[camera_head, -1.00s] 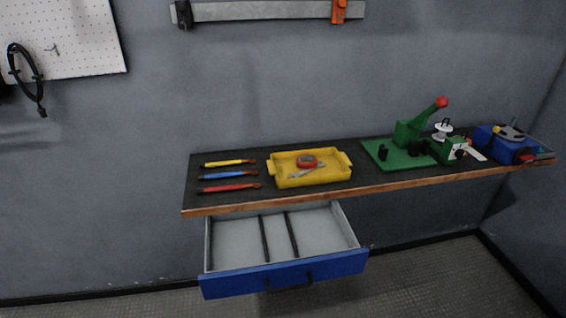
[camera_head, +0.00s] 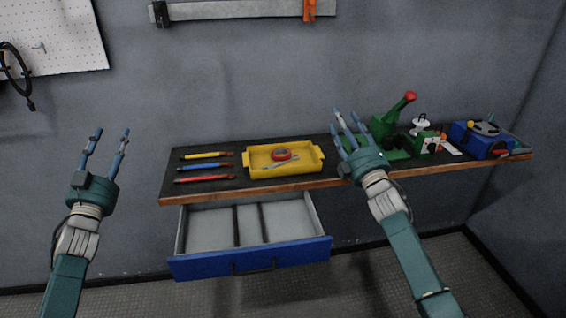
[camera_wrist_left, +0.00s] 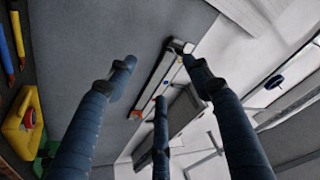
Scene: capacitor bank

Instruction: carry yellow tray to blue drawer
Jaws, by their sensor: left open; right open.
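The yellow tray (camera_head: 286,170) lies on the dark workbench, holding a red round tool (camera_head: 281,154) and a grey tool beside it. It also shows at the left edge of the left wrist view (camera_wrist_left: 22,122). The blue drawer (camera_head: 250,259) hangs open below the bench, its grey inside split by dividers and empty. My left gripper (camera_head: 108,140) is open and empty, raised left of the bench, apart from the tray. My right gripper (camera_head: 345,120) is open and empty, to the right of the tray, in front of the green device.
Three screwdriver-like tools, yellow, blue and red (camera_head: 205,180), lie left of the tray on the bench (camera_head: 235,184). A green device with a red knob (camera_head: 388,128) and a blue box (camera_head: 480,142) stand at the right. A rail (camera_head: 240,10) is on the wall.

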